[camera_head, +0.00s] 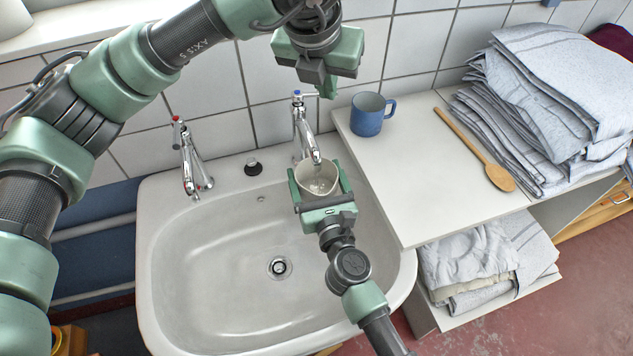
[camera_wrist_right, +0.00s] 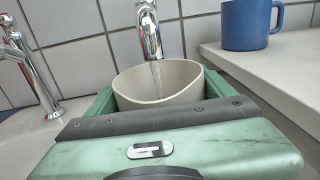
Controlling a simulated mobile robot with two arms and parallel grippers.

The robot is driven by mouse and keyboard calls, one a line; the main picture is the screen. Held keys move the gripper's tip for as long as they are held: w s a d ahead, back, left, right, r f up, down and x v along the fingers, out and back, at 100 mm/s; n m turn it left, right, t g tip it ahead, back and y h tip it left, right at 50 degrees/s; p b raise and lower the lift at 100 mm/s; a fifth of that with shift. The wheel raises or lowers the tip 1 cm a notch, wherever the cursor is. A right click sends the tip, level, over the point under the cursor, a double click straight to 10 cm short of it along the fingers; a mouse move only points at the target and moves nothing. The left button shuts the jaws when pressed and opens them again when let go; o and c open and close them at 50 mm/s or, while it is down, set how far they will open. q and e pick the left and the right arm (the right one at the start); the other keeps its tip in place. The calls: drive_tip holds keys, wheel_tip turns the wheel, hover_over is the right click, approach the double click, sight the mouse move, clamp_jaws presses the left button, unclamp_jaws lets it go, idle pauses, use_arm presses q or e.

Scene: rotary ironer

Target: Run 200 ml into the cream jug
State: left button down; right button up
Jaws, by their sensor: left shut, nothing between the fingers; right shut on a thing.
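The cream jug (camera_head: 317,177) is off-white and sits under the spout of the blue-marked tap (camera_head: 304,128), at the right side of the basin. My right gripper (camera_head: 320,185) is shut on the jug, with a finger on either side. In the right wrist view, a stream of water runs from the spout into the jug (camera_wrist_right: 160,83). The water level inside cannot be read. My left gripper (camera_head: 328,88) is shut and empty, close above the lever of the blue-marked tap. Whether it touches the lever is unclear.
The white basin (camera_head: 215,300) has a second tap with a red mark (camera_head: 188,160) at left and a black plug (camera_head: 253,167) on its rim. A blue mug (camera_head: 369,114), a wooden spoon (camera_head: 480,155) and folded cloths (camera_head: 545,100) lie on the white counter at right.

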idle(0.8)
drive_tip(key=v, duration=1.3)
drive_tip(key=shift+s, duration=0.3)
